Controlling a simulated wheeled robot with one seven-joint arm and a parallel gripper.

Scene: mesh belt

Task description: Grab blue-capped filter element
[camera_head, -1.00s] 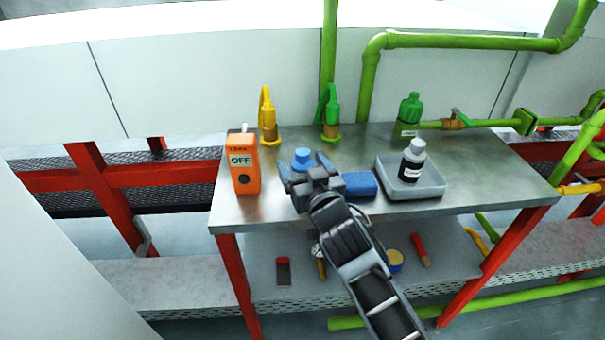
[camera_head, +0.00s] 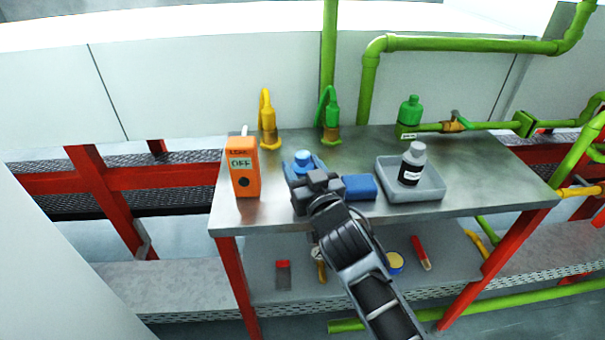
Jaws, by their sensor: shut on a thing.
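The gripper body hides the lower part of the element. I cannot see any gap between the element and the table.
A blue block (camera_head: 359,187) is close at the right, then a grey tray (camera_head: 432,182) holding a bottle (camera_head: 411,164).

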